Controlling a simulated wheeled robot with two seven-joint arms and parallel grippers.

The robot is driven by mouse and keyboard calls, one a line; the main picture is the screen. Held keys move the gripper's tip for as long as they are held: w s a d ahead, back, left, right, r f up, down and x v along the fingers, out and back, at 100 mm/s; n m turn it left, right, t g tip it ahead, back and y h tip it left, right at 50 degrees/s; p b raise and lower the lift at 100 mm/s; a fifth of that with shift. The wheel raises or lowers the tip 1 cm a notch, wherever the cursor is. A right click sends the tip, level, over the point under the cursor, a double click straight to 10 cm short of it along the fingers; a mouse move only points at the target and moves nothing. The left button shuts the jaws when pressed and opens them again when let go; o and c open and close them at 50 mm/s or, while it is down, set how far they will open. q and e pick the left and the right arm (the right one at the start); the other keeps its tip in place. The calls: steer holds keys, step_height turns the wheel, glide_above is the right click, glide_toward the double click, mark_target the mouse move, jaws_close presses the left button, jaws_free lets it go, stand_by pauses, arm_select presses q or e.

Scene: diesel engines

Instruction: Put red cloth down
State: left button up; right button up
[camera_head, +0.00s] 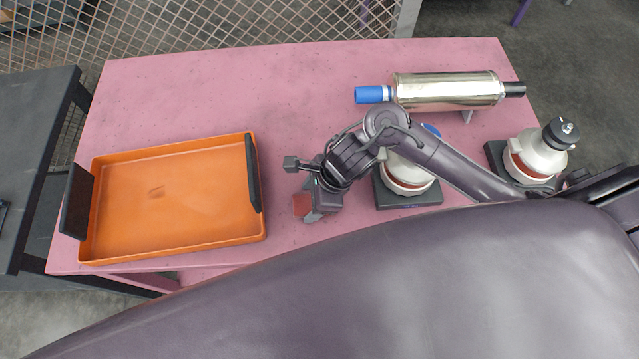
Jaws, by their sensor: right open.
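The red cloth (301,204) is a small dark red piece at the right arm's hand, over the pink table just right of the orange tray. Part of it is hidden by the hand. My right gripper (299,188) is open, its fingers pointing left, with the cloth close by its lower finger. I cannot tell whether the cloth touches the finger or lies flat on the table. My left gripper is not in view.
An orange tray (170,242) with black handles sits at the table's left. Two white-and-red parts on dark bases, one nearer (408,199) and one at right (535,155), stand by my right arm. A metal cylinder (447,90) lies behind. The pink table (240,95) is clear at back left.

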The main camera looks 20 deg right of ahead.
steer(key=p+v, duration=0.1)
steer(key=v, duration=1.1)
steer(key=shift+s, duration=0.25)
steer(key=shift+a+r, duration=0.15)
